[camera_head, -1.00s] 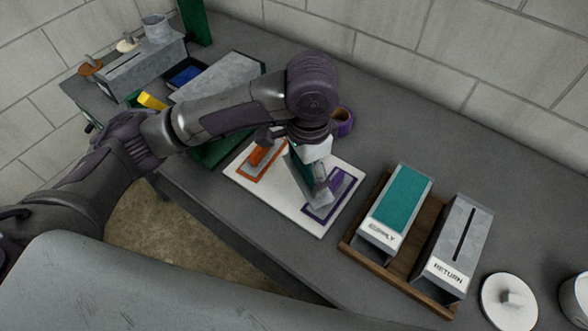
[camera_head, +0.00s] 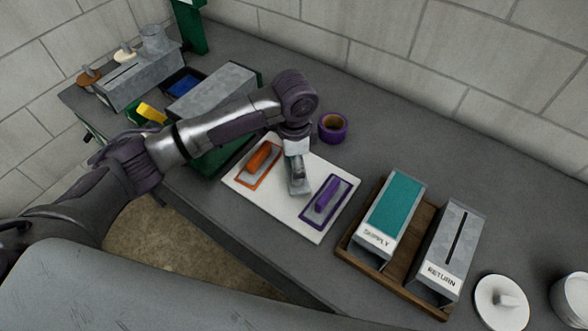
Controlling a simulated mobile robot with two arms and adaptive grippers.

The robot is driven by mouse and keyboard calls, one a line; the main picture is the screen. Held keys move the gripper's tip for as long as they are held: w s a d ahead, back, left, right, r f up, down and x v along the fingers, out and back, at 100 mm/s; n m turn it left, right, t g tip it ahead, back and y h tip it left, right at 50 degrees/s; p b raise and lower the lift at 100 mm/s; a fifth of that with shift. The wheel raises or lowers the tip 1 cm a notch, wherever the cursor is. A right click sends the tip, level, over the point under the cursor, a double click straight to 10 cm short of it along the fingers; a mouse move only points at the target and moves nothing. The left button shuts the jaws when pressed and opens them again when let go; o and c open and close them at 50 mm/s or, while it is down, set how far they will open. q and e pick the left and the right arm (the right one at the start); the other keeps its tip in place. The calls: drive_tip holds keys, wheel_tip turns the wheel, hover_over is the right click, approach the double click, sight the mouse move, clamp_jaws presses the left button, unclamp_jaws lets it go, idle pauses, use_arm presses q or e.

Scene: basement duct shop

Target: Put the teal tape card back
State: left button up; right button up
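The SUPPLY box (camera_head: 374,240) stands on the right of the bench with a teal top face (camera_head: 395,202), which may be teal tape cards. The RETURN box (camera_head: 447,250) beside it has a dark slot along its top. My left gripper (camera_head: 299,187) points down over the middle of a white board (camera_head: 315,225), between an orange-handled tool (camera_head: 259,157) and a purple-handled tool (camera_head: 328,194). Its fingers are small and seen from above, so I cannot tell whether they are open or shut. No separate teal card is clearly visible at it. My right gripper is out of view.
A wooden tray (camera_head: 398,262) holds both boxes. A purple tape roll (camera_head: 333,127) lies behind the board. A white lid (camera_head: 502,303) lies at the lower right. Grey boxes (camera_head: 213,92) and a slotted box (camera_head: 142,78) crowd the back left. The bench behind the tray is clear.

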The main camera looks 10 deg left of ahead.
use_arm(q)
wheel_tip(320, 180, down, 3)
drive_tip(key=shift+f+p, duration=0.2)
drive_tip(key=shift+p, duration=0.25)
drive_tip(key=shift+f, duration=0.25)
drive_tip(key=shift+f, duration=0.1)
drive_tip(key=o, duration=0.7)
wheel_tip(320, 180, up, 12)
drive_tip(key=shift+r+b, duration=0.15)
drive_tip(key=shift+b, duration=0.7)
